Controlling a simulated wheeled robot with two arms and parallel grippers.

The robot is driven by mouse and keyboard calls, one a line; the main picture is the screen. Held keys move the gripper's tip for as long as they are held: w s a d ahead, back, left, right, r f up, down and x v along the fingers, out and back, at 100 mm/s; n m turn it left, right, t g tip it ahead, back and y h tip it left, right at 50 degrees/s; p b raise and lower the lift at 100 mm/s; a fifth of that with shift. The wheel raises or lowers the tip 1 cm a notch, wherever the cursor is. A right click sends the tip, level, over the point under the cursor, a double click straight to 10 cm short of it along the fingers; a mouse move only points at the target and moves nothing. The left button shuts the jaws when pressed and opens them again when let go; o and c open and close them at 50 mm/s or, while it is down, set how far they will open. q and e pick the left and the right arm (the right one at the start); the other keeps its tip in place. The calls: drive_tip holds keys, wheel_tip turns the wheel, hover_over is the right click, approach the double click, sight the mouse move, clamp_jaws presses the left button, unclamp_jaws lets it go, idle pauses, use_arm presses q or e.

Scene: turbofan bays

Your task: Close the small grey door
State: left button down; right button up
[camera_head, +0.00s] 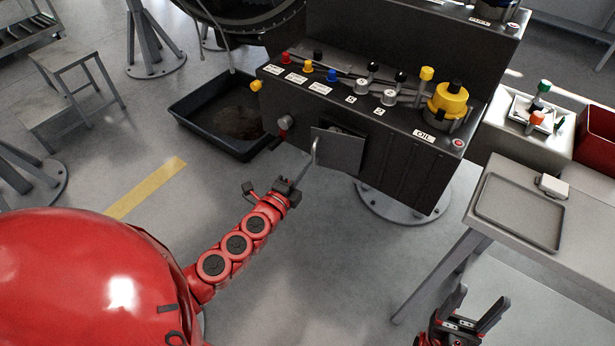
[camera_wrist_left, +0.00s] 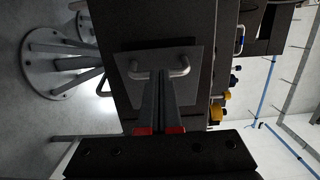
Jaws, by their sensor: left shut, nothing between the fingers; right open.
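The small grey door (camera_head: 342,158) is on the front of the black engine-service housing (camera_head: 400,170). It stands ajar, with a dark gap showing behind its upper edge. Its bent metal handle (camera_head: 315,150) sticks out at the left side. My left gripper (camera_head: 303,166) is shut and empty, its tips close to the handle. In the left wrist view the fingers (camera_wrist_left: 166,82) point at the door panel (camera_wrist_left: 195,88), with the tips at the handle (camera_wrist_left: 140,72); I cannot tell whether they touch. My right gripper (camera_head: 480,310) is open and empty at the lower right.
A black drip tray (camera_head: 215,145) lies on the floor left of the housing. Coloured caps and levers line the housing's top. A table with a grey tray (camera_head: 520,212) stands at the right. The floor in front of the door is clear.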

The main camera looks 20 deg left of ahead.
sight(317, 149)
use_arm(q)
drive_tip(key=w+m+h+b, duration=0.1)
drive_tip(key=h, duration=0.1)
drive_tip(key=a+m+g+h+b, duration=0.1)
drive_tip(key=w+m+h+b, duration=0.1)
drive_tip(key=h, duration=0.1)
drive_tip(key=shift+w+a+f+m+g+h, duration=0.1)
drive_tip(key=shift+w+a+m+g+h, duration=0.2)
drive_tip(key=shift+a, duration=0.05)
drive_tip(key=shift+w+b, duration=0.2)
drive_tip(key=shift+b, duration=0.1)
drive_tip(key=shift+w+a+m+g+h+b, duration=0.15)
drive_tip(key=shift+w+m+g+h+b, duration=0.45)
drive_tip(key=shift+h, duration=0.3)
